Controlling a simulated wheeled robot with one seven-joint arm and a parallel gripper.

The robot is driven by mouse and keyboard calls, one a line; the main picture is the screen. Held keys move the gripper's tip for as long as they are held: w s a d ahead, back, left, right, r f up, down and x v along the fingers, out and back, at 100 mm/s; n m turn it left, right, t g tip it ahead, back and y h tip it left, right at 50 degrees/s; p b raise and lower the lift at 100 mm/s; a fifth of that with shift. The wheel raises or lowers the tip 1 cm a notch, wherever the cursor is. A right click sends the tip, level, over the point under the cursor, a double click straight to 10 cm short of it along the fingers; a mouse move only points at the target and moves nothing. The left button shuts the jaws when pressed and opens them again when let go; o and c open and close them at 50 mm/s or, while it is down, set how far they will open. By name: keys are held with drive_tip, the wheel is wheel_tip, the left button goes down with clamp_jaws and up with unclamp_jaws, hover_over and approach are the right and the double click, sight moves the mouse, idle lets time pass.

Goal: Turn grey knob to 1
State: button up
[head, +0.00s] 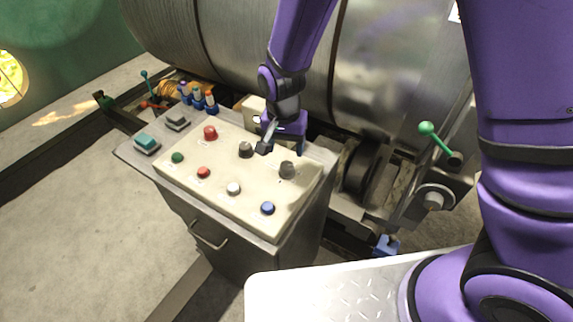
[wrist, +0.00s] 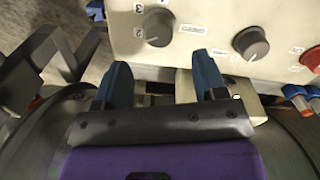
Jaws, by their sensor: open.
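The grey knob (head: 287,169) sits at the far right corner of the cream control panel (head: 220,178). In the wrist view the grey knob (wrist: 157,27) is at the top, with the digits 3 and 2 printed to its left; I cannot read a 1 by it. A second, darker knob (head: 246,150) is to its left in the head view, and it also shows in the wrist view (wrist: 250,43). My gripper (head: 266,145) is over the panel's far edge. In the wrist view its blue fingers (wrist: 160,68) are apart and empty, just short of the grey knob.
The panel also holds red (head: 210,132), green (head: 177,157), white (head: 234,188) and blue (head: 268,208) buttons. A large metal drum (head: 390,60) stands close behind. A green-knobbed lever (head: 427,129) is to the right. Open floor lies at the left.

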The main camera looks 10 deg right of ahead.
sight(286, 165)
wheel_tip(286, 165, down, 7)
drive_tip(key=shift+d+f, duration=0.15)
drive_tip(key=shift+f, duration=0.05)
idle(0.3)
drive_tip(key=c, duration=0.9)
drive_tip(key=shift+n, duration=0.4)
drive_tip(key=n, duration=0.5)
drive_tip(key=shift+n, duration=0.3)
drive_tip(key=n, duration=0.5)
drive_tip(key=shift+n, duration=0.3)
